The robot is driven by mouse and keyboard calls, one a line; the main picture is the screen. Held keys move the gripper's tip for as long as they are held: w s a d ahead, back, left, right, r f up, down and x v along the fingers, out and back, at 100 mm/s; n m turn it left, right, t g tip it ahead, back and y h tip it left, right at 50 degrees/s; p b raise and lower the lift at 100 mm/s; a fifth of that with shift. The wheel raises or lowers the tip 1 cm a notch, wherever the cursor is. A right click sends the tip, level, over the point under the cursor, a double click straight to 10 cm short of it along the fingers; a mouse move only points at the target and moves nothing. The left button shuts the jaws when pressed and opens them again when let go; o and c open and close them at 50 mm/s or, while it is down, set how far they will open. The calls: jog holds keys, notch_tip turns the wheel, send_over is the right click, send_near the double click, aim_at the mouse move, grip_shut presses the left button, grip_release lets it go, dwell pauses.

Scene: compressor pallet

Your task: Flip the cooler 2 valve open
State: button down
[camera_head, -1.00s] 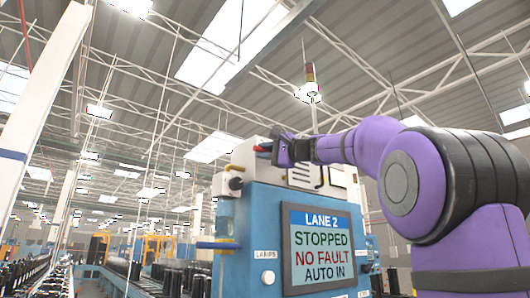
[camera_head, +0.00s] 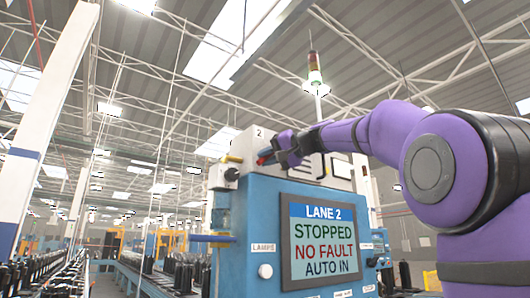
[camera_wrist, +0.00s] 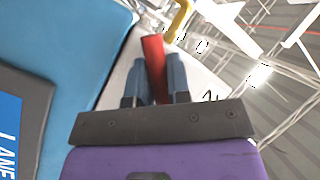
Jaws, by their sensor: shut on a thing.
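A red lever handle (camera_wrist: 153,52) stands between the two blue-grey fingers of my gripper (camera_wrist: 159,78) in the wrist view, and they are shut on it. In the head view, my gripper (camera_head: 276,153) is at the upper front of the cabinet, below a "2" label, with the red handle (camera_head: 264,153) just showing at its fingertips. The valve body behind the handle is hidden, and I cannot tell how far the handle is turned.
A blue cabinet (camera_head: 258,205) carries a "LANE 2" screen (camera_head: 323,241) reading stopped, no fault, auto in. A yellow pipe or handle (camera_wrist: 181,18) is close beyond the fingers. A signal tower (camera_head: 313,70) rises behind. Conveyors (camera_head: 150,278) run at the left.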

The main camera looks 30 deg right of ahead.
jog(key=d+f+n+h, duration=0.1)
jog(key=n, duration=0.1)
jog(key=d+f+n+g+h, duration=0.1)
jog(key=n, duration=0.1)
jog(key=shift+w+d, duration=0.1)
jog(key=shift+d, duration=0.25)
jog(key=shift+d+f+n+g+h, duration=0.15)
jog(key=shift+d+n+g+h, duration=0.35)
jog(key=shift+d+n+h, duration=0.8)
jog(key=shift+a, duration=0.1)
jog(key=c, duration=1.1)
grip_release()
